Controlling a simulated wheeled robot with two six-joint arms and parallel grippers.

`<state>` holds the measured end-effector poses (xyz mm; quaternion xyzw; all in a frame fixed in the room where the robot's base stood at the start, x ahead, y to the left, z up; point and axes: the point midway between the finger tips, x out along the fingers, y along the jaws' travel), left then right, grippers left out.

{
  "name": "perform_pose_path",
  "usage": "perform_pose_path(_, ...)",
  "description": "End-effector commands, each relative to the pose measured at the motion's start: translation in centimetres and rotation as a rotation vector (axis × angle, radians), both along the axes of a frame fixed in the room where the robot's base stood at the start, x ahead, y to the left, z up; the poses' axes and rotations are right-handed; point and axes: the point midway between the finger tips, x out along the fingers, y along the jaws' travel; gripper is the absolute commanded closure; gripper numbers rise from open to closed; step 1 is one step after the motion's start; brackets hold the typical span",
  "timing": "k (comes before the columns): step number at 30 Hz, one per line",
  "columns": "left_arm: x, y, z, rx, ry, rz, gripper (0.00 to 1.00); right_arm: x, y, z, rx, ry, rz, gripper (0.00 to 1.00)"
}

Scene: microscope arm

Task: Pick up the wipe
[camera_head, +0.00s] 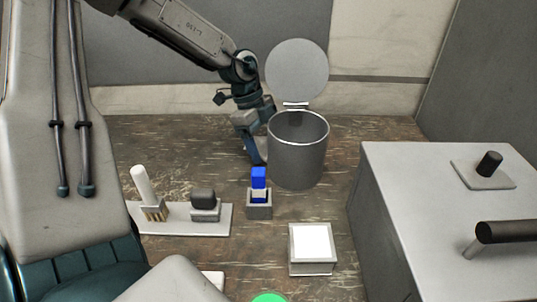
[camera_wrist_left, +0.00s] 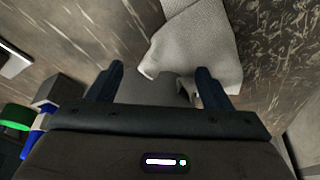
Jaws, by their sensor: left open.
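A pale, textured, crumpled cloth, the wipe (camera_wrist_left: 198,42), lies on the brown worktop in the left wrist view. It is just beyond and partly between the fingertips of my left gripper (camera_wrist_left: 160,70). The right fingertip overlaps its lower edge in the picture; I cannot tell whether they touch. The left fingertip is clear of it. The gripper is open, with nothing held. In the head view my left gripper (camera_head: 252,143) points down behind the blue-topped item, beside the bin; the wipe cannot be made out there. My right gripper is out of view.
A grey round bin (camera_head: 298,155) with raised lid stands right of the gripper. In front are a blue-topped item in a grey holder (camera_head: 258,210), a tray (camera_head: 215,222) with a brush and a dark block, and a white-topped box (camera_head: 312,265). A grey cabinet (camera_head: 400,220) stands right.

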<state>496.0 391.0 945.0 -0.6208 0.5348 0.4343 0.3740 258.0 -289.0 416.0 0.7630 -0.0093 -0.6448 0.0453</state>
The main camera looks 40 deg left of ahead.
Motion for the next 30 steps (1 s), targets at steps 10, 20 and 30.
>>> perform_pose_path(10,0.02,-0.11,-0.29,0.0,0.0,0.0,0.32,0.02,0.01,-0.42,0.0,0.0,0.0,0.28)
perform_pose_path(20,0.02,-0.1,-0.28,0.0,0.0,0.0,0.65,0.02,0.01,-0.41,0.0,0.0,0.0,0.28)
perform_pose_path(30,0.01,-0.1,-0.29,0.0,0.0,0.0,0.98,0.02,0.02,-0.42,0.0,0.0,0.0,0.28)
